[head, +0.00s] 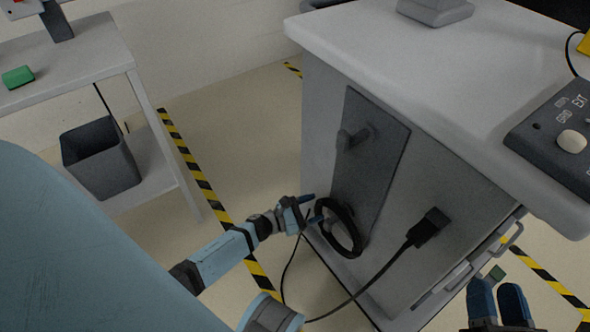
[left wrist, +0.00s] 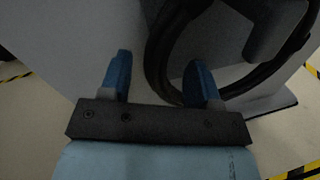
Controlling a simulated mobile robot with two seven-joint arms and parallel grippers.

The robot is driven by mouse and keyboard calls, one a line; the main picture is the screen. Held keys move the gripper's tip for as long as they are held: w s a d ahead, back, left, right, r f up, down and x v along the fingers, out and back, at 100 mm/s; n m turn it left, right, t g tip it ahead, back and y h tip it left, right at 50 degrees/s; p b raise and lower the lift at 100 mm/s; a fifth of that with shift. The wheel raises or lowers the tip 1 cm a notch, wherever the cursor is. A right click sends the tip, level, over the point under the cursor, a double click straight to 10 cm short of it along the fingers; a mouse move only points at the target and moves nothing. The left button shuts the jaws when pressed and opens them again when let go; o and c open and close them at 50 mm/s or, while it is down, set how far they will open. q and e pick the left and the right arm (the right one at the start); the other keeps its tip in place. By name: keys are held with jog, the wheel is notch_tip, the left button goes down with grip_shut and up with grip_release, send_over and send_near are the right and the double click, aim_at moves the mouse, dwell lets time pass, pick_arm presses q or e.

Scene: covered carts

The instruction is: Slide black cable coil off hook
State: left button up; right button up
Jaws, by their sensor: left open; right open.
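The black cable coil (head: 355,234) hangs as a ring low on the dark panel (head: 372,155) on the grey cart's side. Its hook is mostly hidden in the head view; a dark grey block, likely the hook, shows inside the ring in the left wrist view (left wrist: 278,28). My left gripper (head: 310,210) is open at the coil's left side. In the left wrist view the coil (left wrist: 156,50) passes between and behind the fingertips (left wrist: 160,75), and the right finger overlaps its lower edge. I cannot tell whether they touch. My right gripper (head: 498,300) is open and empty at the lower right.
A bare grey hook (head: 352,138) sits higher on the panel. A black plug (head: 428,226) with a trailing cable is in the cart's side, right of the coil. A drawer handle (head: 510,236) is near my right gripper. A shelf with a dark bin (head: 100,160) stands left.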

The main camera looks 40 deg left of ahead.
pick_arm(q)
jog(key=shift+x, duration=1.25)
grip_shut()
jog(key=c, duration=0.9)
grip_release()
grip_shut()
jog(key=shift+r, duration=0.65)
jog(key=s+d+v, duration=0.1)
jog(key=v, duration=0.9)
jog(key=shift+d, duration=0.45)
